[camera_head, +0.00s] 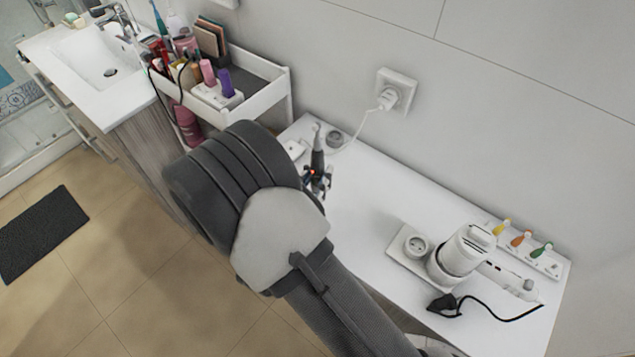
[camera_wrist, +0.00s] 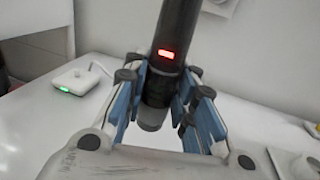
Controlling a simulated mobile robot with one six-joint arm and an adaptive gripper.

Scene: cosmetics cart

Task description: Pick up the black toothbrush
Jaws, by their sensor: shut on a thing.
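The black toothbrush (camera_head: 317,150) stands upright above the white table, with a light brush head at its top. In the wrist view the dark handle (camera_wrist: 171,50) shows a lit red mark, and its lower end is between the fingers. My gripper (camera_wrist: 162,100) is shut on the handle, with blue finger pads on both sides. In the head view my gripper (camera_head: 317,180) is partly hidden by my arm. A small white charging base (camera_wrist: 78,82) with a green light sits on the table to the left, apart from the toothbrush; it also shows in the head view (camera_head: 294,149).
The white table (camera_head: 365,200) has free room in its middle. A white device (camera_head: 466,250), a black plug (camera_head: 442,303) and a tray of coloured brush heads (camera_head: 524,242) are at right. A wall socket (camera_head: 397,92) is behind. A cosmetics cart (camera_head: 262,92) stands at left.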

